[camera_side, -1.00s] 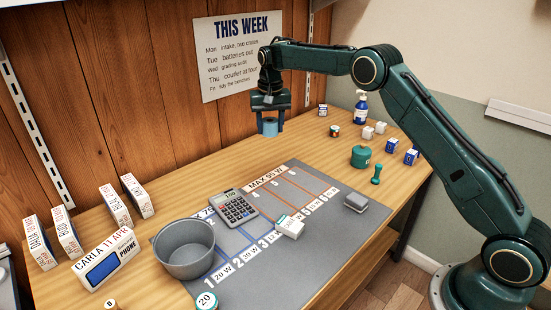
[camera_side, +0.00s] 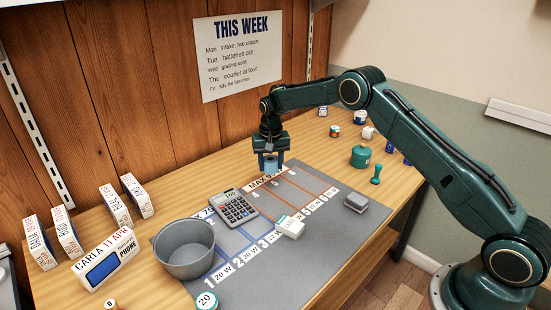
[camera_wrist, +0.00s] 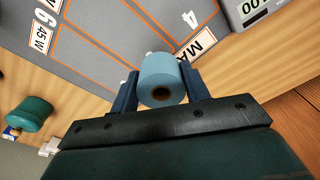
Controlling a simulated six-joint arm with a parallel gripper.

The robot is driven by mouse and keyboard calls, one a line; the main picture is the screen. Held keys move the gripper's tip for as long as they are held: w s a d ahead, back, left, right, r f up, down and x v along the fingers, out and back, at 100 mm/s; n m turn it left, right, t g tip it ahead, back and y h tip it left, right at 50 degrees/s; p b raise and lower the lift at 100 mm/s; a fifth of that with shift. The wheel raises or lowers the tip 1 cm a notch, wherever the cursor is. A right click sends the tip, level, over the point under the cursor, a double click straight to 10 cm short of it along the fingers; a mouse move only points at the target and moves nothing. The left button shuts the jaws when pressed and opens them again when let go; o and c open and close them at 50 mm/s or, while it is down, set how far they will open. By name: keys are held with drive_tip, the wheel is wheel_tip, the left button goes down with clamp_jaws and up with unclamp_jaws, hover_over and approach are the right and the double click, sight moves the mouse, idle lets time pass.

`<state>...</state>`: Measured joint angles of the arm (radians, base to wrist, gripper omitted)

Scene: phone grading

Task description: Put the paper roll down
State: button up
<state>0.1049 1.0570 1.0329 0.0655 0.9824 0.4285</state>
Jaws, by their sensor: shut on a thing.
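The paper roll (camera_wrist: 158,75) is a small light blue cylinder with a dark hole in its end. My gripper (camera_side: 270,164) is shut on it, with a finger on each side in the wrist view (camera_wrist: 160,90). In the side view the roll (camera_side: 270,163) is low, near the back edge of the grey mat (camera_side: 300,177), by the "MAX" label. I cannot tell whether its underside touches the surface.
A small white box (camera_side: 290,227) and a grey block (camera_side: 356,202) are on the mat's front part. A green pot (camera_side: 361,156) stands to the right.

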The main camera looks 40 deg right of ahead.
sight(271, 161)
drive_tip(key=shift+f, duration=3.25)
drive_tip(key=shift+f, duration=0.15)
drive_tip(key=o, duration=1)
drive_tip(key=r, duration=1.2)
drive_tip(key=shift+s+a+r, duration=0.15)
drive_tip(key=shift+s+a, duration=0.15)
drive_tip(key=shift+s, duration=0.05)
